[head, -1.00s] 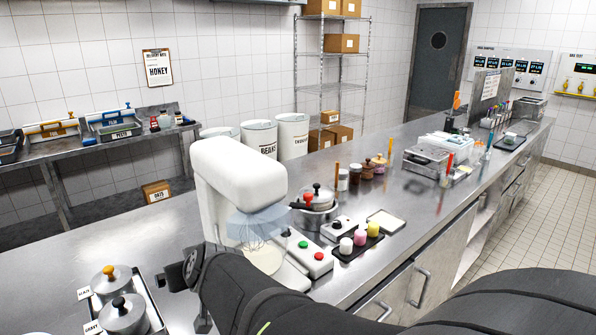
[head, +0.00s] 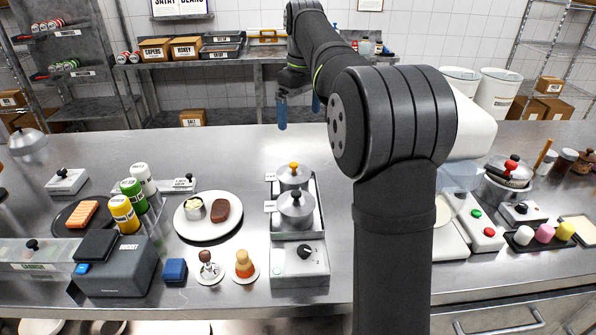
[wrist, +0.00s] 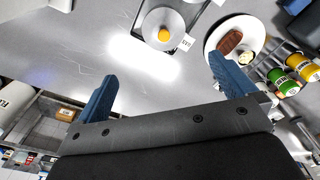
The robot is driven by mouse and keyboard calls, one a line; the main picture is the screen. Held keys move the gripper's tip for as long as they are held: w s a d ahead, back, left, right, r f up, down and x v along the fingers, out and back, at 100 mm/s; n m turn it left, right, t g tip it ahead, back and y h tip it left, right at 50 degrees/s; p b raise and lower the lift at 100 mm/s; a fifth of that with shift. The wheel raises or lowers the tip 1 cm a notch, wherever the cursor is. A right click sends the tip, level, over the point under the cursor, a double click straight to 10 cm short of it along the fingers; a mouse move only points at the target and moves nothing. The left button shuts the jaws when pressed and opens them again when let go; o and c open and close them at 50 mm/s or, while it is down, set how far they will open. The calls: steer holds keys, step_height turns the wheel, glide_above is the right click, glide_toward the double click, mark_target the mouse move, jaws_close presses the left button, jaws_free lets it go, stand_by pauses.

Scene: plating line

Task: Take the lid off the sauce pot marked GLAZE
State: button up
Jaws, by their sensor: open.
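Two lidded steel sauce pots stand in a narrow tray (head: 318,222) at mid-counter. The far pot (head: 293,177) has an orange lid knob, the near pot (head: 295,208) a black one. Both lids are on. Each has a small white tag at its left, too small to read surely, so I cannot tell which is GLAZE. My gripper (head: 298,108) is open and empty, its blue fingers pointing down beyond the far pot, apart from it. In the wrist view the orange-knobbed pot (wrist: 163,30) lies ahead of the spread fingers (wrist: 161,68), its tag at its right.
A burner with a dial (head: 298,262) sits at the tray's near end. A white mixer (head: 472,125) stands right of my arm. The counter behind the pots is clear.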

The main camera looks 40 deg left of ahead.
glide_toward(295, 164)
steer(key=shift+h, duration=0.3)
steer(key=f, duration=0.5)
steer(key=shift+d+f, duration=0.1)
steer(key=shift+d, duration=0.15)
steer(key=f, duration=0.5)
steer(key=shift+a+f, duration=0.1)
steer(key=shift+a, duration=0.3)
steer(key=c, duration=0.7)
steer(key=shift+c, duration=0.2)
